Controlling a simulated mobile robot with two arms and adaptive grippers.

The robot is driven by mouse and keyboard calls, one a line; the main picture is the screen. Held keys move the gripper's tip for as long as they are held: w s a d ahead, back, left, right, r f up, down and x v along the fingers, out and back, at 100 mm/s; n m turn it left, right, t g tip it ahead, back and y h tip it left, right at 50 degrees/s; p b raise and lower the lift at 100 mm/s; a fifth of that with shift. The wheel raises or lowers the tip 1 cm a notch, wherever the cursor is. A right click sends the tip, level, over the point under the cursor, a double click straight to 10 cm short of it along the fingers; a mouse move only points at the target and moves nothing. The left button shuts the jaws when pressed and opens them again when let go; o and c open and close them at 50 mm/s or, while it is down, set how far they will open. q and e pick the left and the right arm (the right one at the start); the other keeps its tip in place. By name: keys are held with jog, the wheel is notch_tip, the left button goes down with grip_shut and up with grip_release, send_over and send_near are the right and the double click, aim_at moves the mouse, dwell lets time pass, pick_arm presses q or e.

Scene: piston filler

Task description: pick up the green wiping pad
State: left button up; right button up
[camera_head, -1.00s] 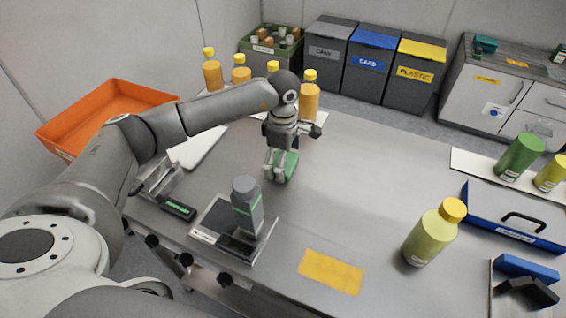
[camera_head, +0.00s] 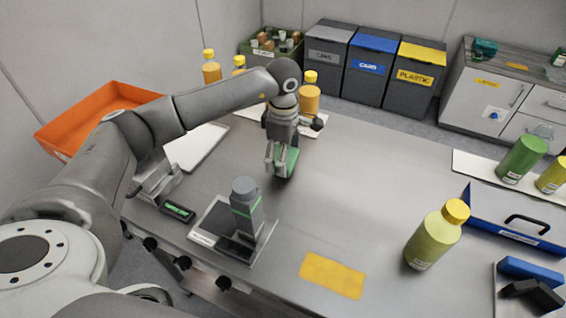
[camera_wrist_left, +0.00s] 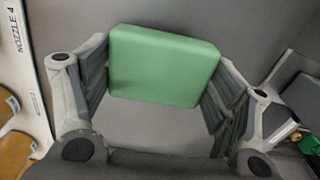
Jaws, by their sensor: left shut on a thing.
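The green wiping pad (camera_head: 289,160) is between the fingers of my left gripper (camera_head: 280,168), over the far middle of the steel table. In the left wrist view the pad (camera_wrist_left: 164,66) is a green block with a finger pressed against each side, and my left gripper (camera_wrist_left: 155,95) is shut on it. The fingers hide part of the pad in the head view. I cannot tell for certain whether its underside is clear of the table. My right gripper is not in view.
A yellow-green bottle (camera_head: 437,235) and a yellow mat (camera_head: 332,275) are to the right. Orange bottles (camera_head: 309,97) stand behind my gripper. The table's middle is clear.

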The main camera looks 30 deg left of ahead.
pick_arm(q)
jog(key=s+d+r+b, duration=0.3)
jog(key=s+d+r, duration=0.2)
jog(key=d+r, duration=0.5)
jog(key=d, duration=0.3)
jog(key=shift+r, duration=0.2)
jog(key=shift+s, duration=0.1)
